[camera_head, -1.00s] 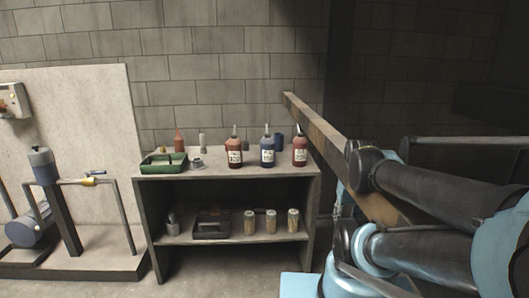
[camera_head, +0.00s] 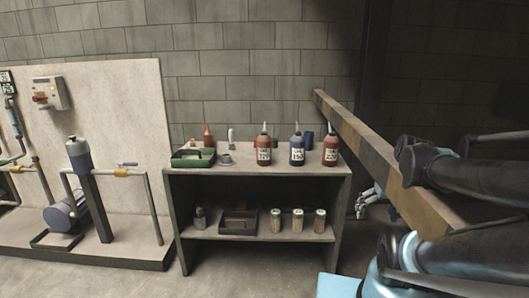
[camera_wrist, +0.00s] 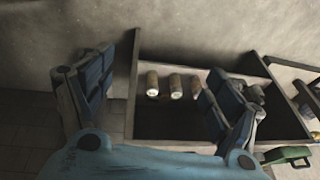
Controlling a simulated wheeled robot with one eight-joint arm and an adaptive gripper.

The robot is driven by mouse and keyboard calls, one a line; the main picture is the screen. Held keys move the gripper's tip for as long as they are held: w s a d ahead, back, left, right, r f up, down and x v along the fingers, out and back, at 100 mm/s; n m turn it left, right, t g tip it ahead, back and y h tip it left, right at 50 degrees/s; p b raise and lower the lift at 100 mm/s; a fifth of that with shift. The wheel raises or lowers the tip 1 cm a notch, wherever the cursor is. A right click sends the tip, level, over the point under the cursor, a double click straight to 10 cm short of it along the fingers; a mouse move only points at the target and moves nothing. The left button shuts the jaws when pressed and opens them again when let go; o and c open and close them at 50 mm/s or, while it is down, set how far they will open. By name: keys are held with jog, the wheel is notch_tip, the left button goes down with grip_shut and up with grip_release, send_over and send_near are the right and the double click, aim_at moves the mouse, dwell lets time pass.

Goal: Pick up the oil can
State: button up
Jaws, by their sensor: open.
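Three spouted, labelled bottles stand upright on the workbench top in the head view: a left red one (camera_head: 264,150), a blue one (camera_head: 297,150) and a right red one (camera_head: 331,151). A small orange-red bottle (camera_head: 208,136) stands further back left. A small grey container (camera_head: 200,217) is on the lower shelf. I cannot tell which of these is the oil can. My gripper (camera_wrist: 160,70) is open and empty in the wrist view, its fingers spread apart. The lower-shelf cans show beyond the fingers; the bottles do not show clearly there.
The workbench (camera_head: 258,174) also holds a green tray (camera_head: 193,158). Its lower shelf has a dark tray (camera_head: 238,221) and three tan cans (camera_head: 298,220). A long brown beam (camera_head: 375,155) slants at right. A pump rig (camera_head: 78,155) stands left. Floor in front is open.

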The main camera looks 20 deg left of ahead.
jog(key=w+a+r+n+t+y, duration=0.2)
jog(key=w+a+r+n+y, duration=0.15)
jog(key=w+a, duration=0.65)
jog(key=w+a+r+n+t+y, duration=0.1)
jog(key=w+a+r+n+y, duration=0.3)
jog(key=w+a, duration=0.6)
jog(key=n+t+y, duration=0.2)
jog(key=t+y, duration=0.1)
jog(key=y, duration=0.3)
send_near(270, 142)
jog(key=x, duration=0.8)
jog(key=shift+a+f, duration=0.1)
jog(key=shift+a, duration=0.15)
jog(key=shift+x, duration=2.65)
jog(key=shift+s+f, duration=0.1)
jog(key=shift+f, duration=0.1)
jog(key=c, duration=1.3)
